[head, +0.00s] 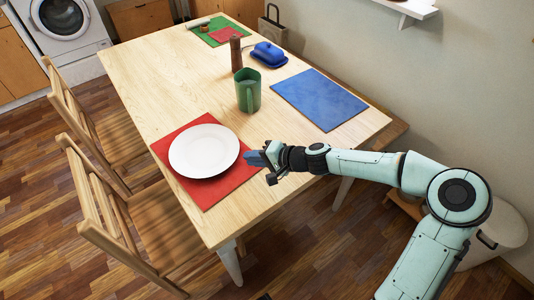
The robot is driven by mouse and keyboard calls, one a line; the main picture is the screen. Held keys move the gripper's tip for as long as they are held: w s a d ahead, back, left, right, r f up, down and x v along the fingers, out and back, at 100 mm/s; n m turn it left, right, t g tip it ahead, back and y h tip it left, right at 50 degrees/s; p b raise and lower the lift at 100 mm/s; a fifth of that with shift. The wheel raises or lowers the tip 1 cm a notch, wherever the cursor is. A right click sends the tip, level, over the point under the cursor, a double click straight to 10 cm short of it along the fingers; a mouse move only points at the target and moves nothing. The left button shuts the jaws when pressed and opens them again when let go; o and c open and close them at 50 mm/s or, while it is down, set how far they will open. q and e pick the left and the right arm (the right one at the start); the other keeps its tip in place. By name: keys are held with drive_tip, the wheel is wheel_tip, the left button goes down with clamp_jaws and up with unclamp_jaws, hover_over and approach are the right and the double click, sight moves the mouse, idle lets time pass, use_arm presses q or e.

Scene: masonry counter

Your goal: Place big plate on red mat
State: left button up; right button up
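The big white plate (204,150) lies level over the red mat (205,194) near the table's front left side. It appears to rest on the mat, with red showing around it and a thin dark shadow under its near edge. My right gripper (260,168) is just to the right of the plate, by the mat's right edge. Its fingers appear spread, with nothing between them, and a small gap shows between them and the plate rim. My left gripper is not in view.
A green mug (248,91), a brown mill (236,54) and a blue butter dish (269,53) stand beyond the plate. A blue mat (319,99) lies bare at the right. A green mat (205,25) is at the far end. Wooden chairs (130,225) stand along the left.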

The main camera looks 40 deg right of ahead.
drive_tip(key=shift+p+v, duration=1)
drive_tip(key=shift+v, duration=1.35)
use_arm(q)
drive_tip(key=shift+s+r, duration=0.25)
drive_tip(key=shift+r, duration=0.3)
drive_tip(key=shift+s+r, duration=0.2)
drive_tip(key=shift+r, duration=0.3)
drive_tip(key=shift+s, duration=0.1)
